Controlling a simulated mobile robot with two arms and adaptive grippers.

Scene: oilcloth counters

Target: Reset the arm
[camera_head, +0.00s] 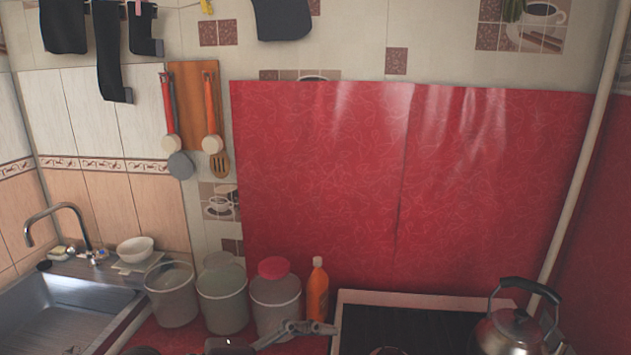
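A grey jointed metal part, which looks like my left gripper (305,328), shows low in the head view. It comes in from the lower left, in front of the buckets and the orange bottle. It is small and seen from above, so I cannot tell whether its fingers are open or shut. I see nothing held in it. I cannot make out my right gripper in this view.
Several grey buckets (222,298) stand on the red counter beside an orange bottle (317,292). A metal sink (70,305) is at left, with a white bowl (135,249) behind it. A dark stove (405,328) and a kettle (510,332) are at right.

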